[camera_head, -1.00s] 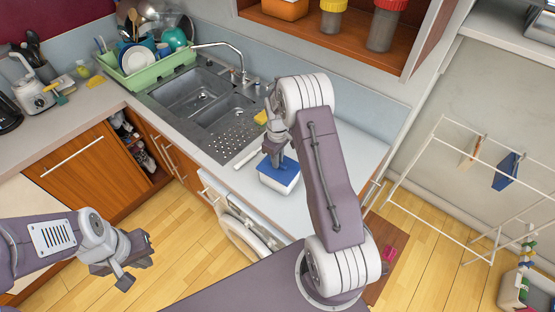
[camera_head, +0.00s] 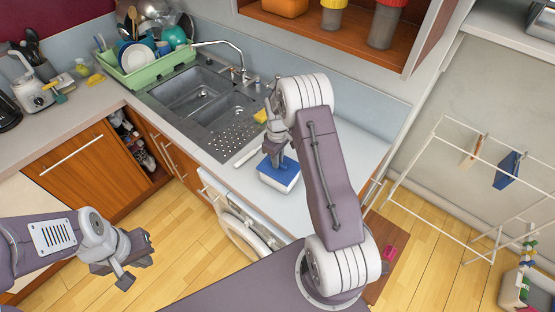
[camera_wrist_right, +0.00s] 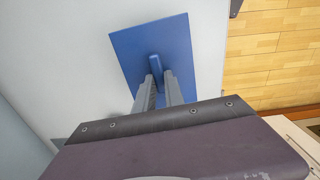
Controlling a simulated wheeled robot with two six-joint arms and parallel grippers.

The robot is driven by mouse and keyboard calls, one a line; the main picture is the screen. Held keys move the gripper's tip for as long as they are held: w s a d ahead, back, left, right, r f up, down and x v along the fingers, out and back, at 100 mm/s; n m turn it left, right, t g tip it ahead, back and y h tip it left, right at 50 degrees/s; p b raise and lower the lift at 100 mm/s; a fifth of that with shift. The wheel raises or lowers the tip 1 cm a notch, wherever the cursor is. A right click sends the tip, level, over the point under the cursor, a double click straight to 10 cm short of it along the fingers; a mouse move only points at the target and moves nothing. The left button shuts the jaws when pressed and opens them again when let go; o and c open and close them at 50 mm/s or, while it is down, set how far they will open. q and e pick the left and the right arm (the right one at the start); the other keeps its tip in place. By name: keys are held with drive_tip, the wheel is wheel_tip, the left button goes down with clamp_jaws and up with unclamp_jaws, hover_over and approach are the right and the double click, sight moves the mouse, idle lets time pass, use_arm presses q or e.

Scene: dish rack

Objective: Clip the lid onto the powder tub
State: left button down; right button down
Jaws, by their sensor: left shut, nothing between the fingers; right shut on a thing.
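The powder tub (camera_head: 276,184) is a white box standing on the counter right of the sink. The blue lid (camera_head: 285,175) lies over its top; whether it is clipped down all round I cannot tell. My right gripper (camera_head: 275,160) points down and is shut on the lid. In the right wrist view, the fingers (camera_wrist_right: 160,80) hold a small raised blue handle in the middle of the lid (camera_wrist_right: 180,45), which hides the tub there. My left gripper (camera_head: 130,262) is shut and empty, out over the floor at lower left.
The steel sink (camera_head: 205,100) and a green dish rack (camera_head: 150,70) lie to the left along the counter. A yellow sponge (camera_head: 260,117) lies at the sink's edge. The counter (camera_head: 345,160) right of my right arm is clear. A shelf cabinet (camera_head: 345,42) hangs above.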

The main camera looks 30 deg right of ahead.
drive_tip(key=shift+f, duration=0.25)
drive_tip(key=shift+r, duration=0.1)
drive_tip(key=c, duration=0.9)
unclamp_jaws()
drive_tip(key=shift+o, duration=0.2)
wheel_tip(320, 180, up, 7)
drive_tip(key=p, duration=0.5)
drive_tip(key=shift+r, duration=0.1)
